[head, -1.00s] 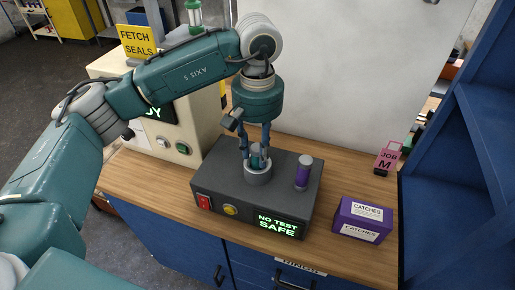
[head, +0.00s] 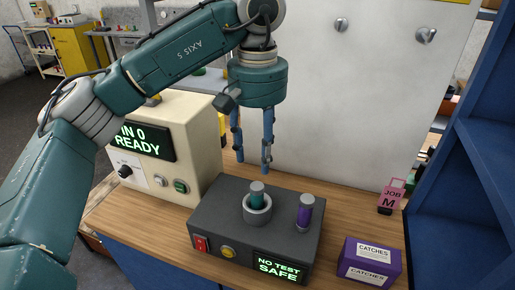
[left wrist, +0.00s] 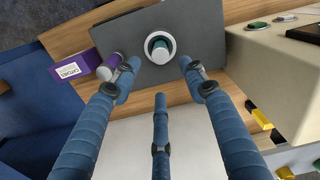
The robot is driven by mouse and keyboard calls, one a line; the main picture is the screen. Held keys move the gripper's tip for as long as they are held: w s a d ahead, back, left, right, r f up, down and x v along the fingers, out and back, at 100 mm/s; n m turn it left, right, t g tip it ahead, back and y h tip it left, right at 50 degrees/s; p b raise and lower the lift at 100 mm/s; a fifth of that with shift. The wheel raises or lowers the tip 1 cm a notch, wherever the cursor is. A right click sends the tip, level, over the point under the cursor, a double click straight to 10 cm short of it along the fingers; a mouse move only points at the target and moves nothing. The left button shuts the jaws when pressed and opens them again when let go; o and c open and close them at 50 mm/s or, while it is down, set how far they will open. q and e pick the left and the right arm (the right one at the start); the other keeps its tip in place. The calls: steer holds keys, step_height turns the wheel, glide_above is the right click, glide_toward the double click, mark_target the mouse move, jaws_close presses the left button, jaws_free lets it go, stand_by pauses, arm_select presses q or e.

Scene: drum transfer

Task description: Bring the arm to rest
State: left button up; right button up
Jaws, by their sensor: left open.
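My left gripper (head: 254,160) hangs open and empty above and behind the dark grey test box (head: 232,222). The left wrist view shows its fingers (left wrist: 160,85) spread apart, with the box beyond them. A teal cylinder with a grey cap (head: 257,196) stands upright in the pale ring socket (head: 257,213) on the box; it also shows in the left wrist view (left wrist: 160,50). A purple cylinder with a grey cap (head: 304,216) stands on the box to its right. The box display reads "NO TEST SAFE" (head: 279,266). My right gripper is not in view.
A cream machine (head: 195,125) reading "IN 0 READY" stands left on the wooden bench (head: 122,205). A purple "CATCHES" box (head: 370,262) and pink "JOB M" tag (head: 392,196) are right. A blue shelf unit (head: 475,180) bounds the right side; a pale panel (head: 345,100) stands behind.

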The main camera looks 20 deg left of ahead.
arm_select(q)
steer(key=shift+r, duration=0.75)
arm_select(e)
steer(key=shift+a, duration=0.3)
arm_select(q)
steer(key=shift+r, duration=0.1)
